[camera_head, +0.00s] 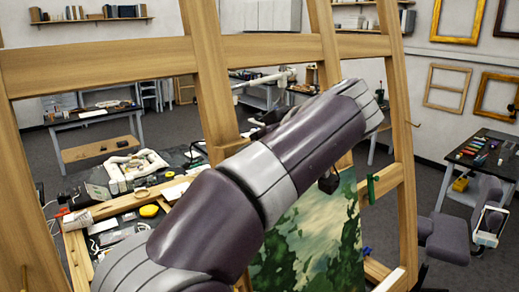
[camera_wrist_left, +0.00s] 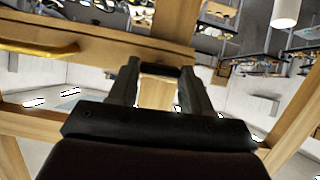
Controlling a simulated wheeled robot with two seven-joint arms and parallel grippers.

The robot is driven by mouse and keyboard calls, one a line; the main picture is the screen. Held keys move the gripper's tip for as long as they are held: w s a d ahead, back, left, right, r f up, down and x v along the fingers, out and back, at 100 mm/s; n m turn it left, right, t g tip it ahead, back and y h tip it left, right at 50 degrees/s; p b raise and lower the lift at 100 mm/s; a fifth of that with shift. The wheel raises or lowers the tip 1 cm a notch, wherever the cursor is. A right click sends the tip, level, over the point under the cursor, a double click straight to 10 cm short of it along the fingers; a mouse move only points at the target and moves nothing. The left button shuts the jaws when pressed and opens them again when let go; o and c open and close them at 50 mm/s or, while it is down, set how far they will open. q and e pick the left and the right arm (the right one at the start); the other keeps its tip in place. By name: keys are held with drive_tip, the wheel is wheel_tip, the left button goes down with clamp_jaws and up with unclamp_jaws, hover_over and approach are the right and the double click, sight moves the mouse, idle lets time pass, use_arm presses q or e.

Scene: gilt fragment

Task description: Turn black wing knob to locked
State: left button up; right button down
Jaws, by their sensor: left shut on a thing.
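In the left wrist view my left gripper (camera_wrist_left: 161,72) has its two dark fingers against a wooden easel bar, with a gap between them. A small black piece, which looks like the black wing knob (camera_wrist_left: 173,71), sits between the fingertips, and the fingers are shut on it. Its wing direction and any lock mark cannot be made out. In the head view my left arm crosses the middle and hides the gripper. A small dark part (camera_head: 328,183) hangs just below the arm; I cannot tell what it is. My right gripper is not in view.
The wooden easel frame (camera_head: 110,65) spans the head view, with a green landscape painting (camera_head: 310,240) low behind my arm. A cluttered table (camera_head: 120,215) stands behind at left, and a dark paint table (camera_head: 480,160) at right.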

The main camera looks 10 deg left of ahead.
use_arm(q)
drive_tip(key=shift+m, duration=0.3)
idle(0.4)
drive_tip(key=o, duration=1.1)
drive_tip(key=shift+c, duration=0.2)
drive_tip(key=v, duration=0.7)
drive_tip(key=shift+d, duration=0.3)
drive_tip(key=shift+a+r, duration=0.1)
